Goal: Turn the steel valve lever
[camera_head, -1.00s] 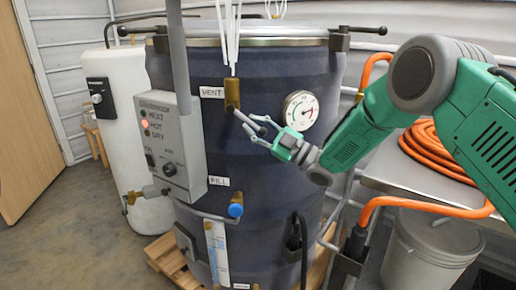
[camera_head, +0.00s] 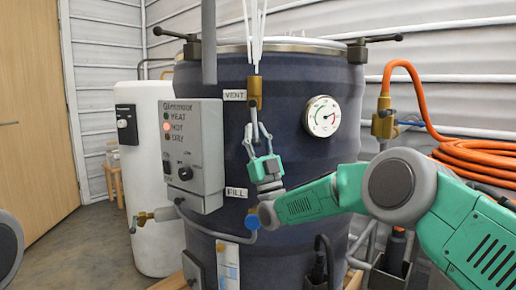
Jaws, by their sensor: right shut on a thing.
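The brass vent valve (camera_head: 254,92) sits on the dark blue drum (camera_head: 290,165), beside the VENT label. Its steel lever (camera_head: 255,123) hangs nearly straight down from the valve body. My right gripper (camera_head: 257,138) comes up from below with its fingers around the lever's lower end, shut on it. The fingers hide part of the lever's end. My left gripper is not in view.
A grey control box (camera_head: 193,150) stands close left of the valve. A round gauge (camera_head: 322,116) is at its right. A blue-handled fill tap (camera_head: 268,215) lies below, close to my right wrist. An orange hose (camera_head: 480,158) is coiled at the right.

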